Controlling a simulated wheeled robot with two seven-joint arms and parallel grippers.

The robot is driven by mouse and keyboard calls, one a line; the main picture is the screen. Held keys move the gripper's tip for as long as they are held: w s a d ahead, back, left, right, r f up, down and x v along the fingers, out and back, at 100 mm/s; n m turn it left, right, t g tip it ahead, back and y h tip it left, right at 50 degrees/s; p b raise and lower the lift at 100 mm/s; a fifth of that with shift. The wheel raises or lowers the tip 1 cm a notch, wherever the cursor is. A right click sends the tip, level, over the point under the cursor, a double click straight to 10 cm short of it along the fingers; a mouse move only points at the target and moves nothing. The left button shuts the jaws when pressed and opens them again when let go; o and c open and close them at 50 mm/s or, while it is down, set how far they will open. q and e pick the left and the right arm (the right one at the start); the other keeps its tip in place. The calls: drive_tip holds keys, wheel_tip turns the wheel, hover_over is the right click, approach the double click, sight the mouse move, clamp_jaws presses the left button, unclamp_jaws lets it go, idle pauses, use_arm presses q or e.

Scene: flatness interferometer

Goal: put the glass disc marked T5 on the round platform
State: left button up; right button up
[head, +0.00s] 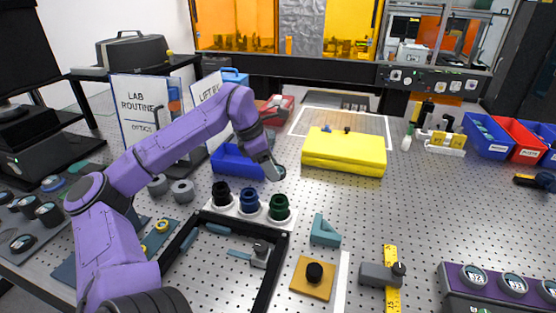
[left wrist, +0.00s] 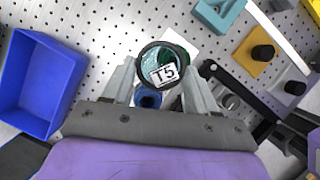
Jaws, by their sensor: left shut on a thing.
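My left gripper (head: 272,168) is shut on a round, dark-rimmed glass disc (head: 281,173) and holds it above the perforated table. In the left wrist view the disc (left wrist: 162,62) sits between the two fingertips, and its white label reads T5. The disc is raised, above and just behind the white holder with black, blue and green round pieces. In the left wrist view it hides part of that holder. I cannot pick out the round platform with certainty in either view. My right gripper is not in view.
The white holder (head: 236,212) stands below my left gripper, with a blue bin (head: 232,160) behind it. A yellow case (head: 344,153) lies to the right. A teal angle block (head: 325,231) and a black frame (head: 265,296) are nearer. The table's right middle is clear.

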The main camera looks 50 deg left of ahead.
use_arm(q)
drive_tip(key=shift+w+a+f+n+y, duration=0.15)
drive_tip(key=shift+w+a+n+y, duration=0.15)
drive_tip(key=shift+w+a+n, duration=0.5)
drive_tip(key=w+a+f+p, duration=0.1)
drive_tip(key=w+f+p, duration=0.2)
drive_tip(key=w, duration=0.3)
hover_over(296, 182)
drive_tip(key=s, duration=0.2)
drive_tip(key=f, duration=0.6)
drive_tip(key=shift+w+a+p, duration=0.2)
drive_tip(key=shift+a+p, duration=0.2)
drive_tip(key=f, duration=0.3)
drive_tip(key=shift+w+f+p, duration=0.15)
drive_tip(key=shift+w+p, duration=0.1)
drive_tip(key=shift+p, duration=0.15)
drive_tip(key=shift+f, duration=0.2)
drive_tip(key=shift+f+b, duration=0.2)
drive_tip(key=shift+b, duration=0.15)
drive_tip(key=o, duration=1.1)
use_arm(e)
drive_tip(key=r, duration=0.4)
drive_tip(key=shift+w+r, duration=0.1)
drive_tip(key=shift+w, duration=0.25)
use_arm(q)
drive_tip(key=shift+r, duration=0.1)
